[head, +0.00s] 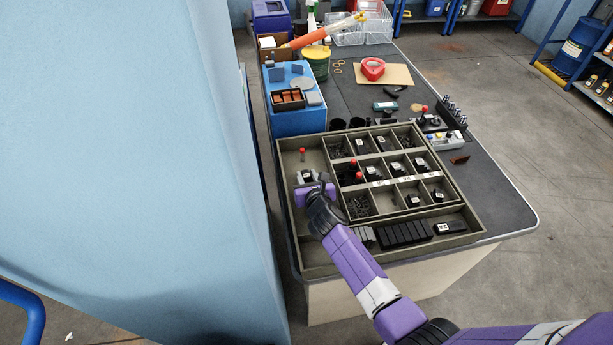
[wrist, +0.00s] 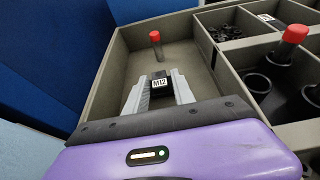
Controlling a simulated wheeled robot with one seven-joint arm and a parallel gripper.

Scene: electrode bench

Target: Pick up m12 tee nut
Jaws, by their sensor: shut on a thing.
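The M12 tee nut (wrist: 158,82) is a small black piece with a white M12 label. In the wrist view it sits between the two grey fingers of my gripper (wrist: 158,92), which is shut on it. In the head view my gripper (head: 309,180) is over the long left compartment of the grey tray (head: 292,225). I cannot tell whether the nut touches the tray floor. Its lower part is hidden by the fingers.
A red-capped piece (wrist: 154,37) stands just beyond the nut in the same compartment. Divided bins with black parts and red-capped pieces lie to the right. A blue box (head: 290,120) stands behind the tray, and a tall light-blue surface (head: 130,150) is close on the left.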

